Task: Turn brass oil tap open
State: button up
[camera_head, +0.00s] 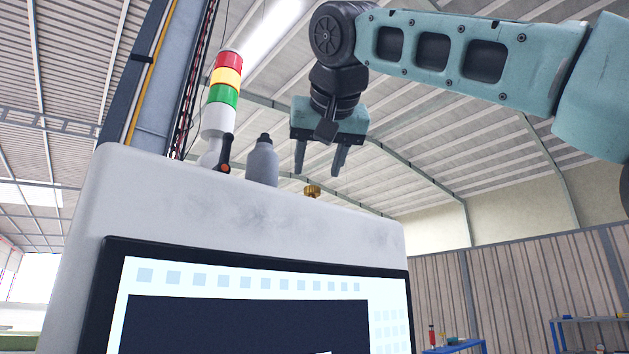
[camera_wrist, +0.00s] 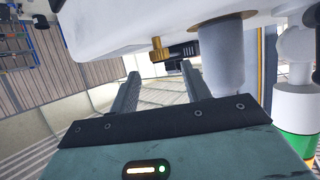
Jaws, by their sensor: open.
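The brass tap (camera_head: 312,191) is a small gold fitting on the top edge of the white cabinet (camera_head: 250,222). In the wrist view the brass tap (camera_wrist: 158,49) shows just beyond the fingertips, roughly between them. My gripper (camera_head: 319,172) is open and empty, pointing down above the tap with a small gap. Its two fingers also show apart in the wrist view (camera_wrist: 160,72). A dark piece (camera_wrist: 184,53) with an amber end lies close to the tap by the right finger; whether it is part of the tap I cannot tell.
A grey bottle-like cylinder (camera_head: 263,163) stands left of the gripper, and close by the right finger in the wrist view (camera_wrist: 223,60). Farther left are a black handle with an orange spot (camera_head: 225,155) and a signal tower (camera_head: 223,90). Right of the gripper is clear.

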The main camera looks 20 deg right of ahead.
aim_at(315, 186)
jog(key=shift+x, duration=2.15)
jog(key=c, duration=1)
jog(key=shift+d, duration=0.1)
jog(key=shift+d+f+n+y+b, duration=0.1)
jog(key=shift+d+n+y+b, duration=0.1)
jog(key=shift+n+y+b, duration=0.65)
jog(key=shift+d+n+y, duration=0.2)
jog(key=shift+n+y, duration=0.8)
jog(key=shift+y, duration=0.25)
jog(key=shift+d+n+y, duration=0.15)
jog(key=shift+n+y, duration=0.8)
jog(key=shift+y, duration=0.25)
jog(key=shift+g, duration=0.3)
